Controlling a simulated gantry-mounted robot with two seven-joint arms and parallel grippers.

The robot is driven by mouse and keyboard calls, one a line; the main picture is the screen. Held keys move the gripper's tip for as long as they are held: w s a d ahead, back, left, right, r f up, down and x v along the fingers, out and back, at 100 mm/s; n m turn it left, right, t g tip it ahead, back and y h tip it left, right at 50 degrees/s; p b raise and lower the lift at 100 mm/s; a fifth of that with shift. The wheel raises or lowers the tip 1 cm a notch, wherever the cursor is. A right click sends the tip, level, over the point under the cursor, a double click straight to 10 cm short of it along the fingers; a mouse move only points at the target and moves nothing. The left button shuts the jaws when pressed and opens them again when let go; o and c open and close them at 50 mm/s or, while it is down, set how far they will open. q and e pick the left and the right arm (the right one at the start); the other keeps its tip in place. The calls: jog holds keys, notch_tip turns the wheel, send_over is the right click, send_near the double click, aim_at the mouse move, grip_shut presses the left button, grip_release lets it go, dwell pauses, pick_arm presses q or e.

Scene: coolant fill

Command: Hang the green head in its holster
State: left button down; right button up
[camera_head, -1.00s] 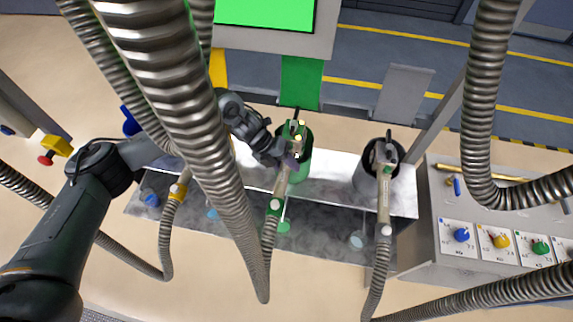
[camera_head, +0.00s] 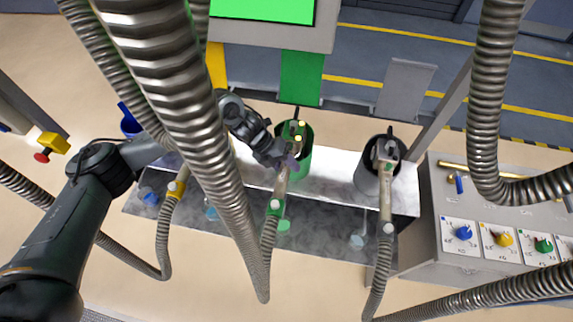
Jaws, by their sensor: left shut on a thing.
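The green head (camera_head: 281,185) has a pale metal handle with a green collar low down and a hose hanging from it. Its upper end is at the mouth of the green holster (camera_head: 305,160), a green cup on the metal shelf, below a green back panel. How deep the head sits in the cup is hard to tell. My left gripper (camera_head: 289,162) is shut on the green head, at its upper part beside the cup. The arm comes in from the left, partly behind a large hose. My right gripper is not in view.
A grey holster (camera_head: 368,179) with another head (camera_head: 385,190) stands to the right. A yellow-collared head's hose (camera_head: 176,190) hangs at the left. Thick metal hoses cross the foreground. A control panel (camera_head: 490,240) with coloured knobs stands at the right.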

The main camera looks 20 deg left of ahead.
pick_arm(q)
jog(key=shift+f+b, duration=0.7)
jog(key=shift+f, duration=0.25)
jog(key=c, duration=0.6)
grip_release()
jog(key=shift+o, duration=0.2)
jog(key=shift+s+f, duration=0.15)
jog(key=shift+f, duration=0.05)
jog(key=b+v, duration=0.1)
jog(key=v, duration=1)
jog(key=shift+r, duration=0.2)
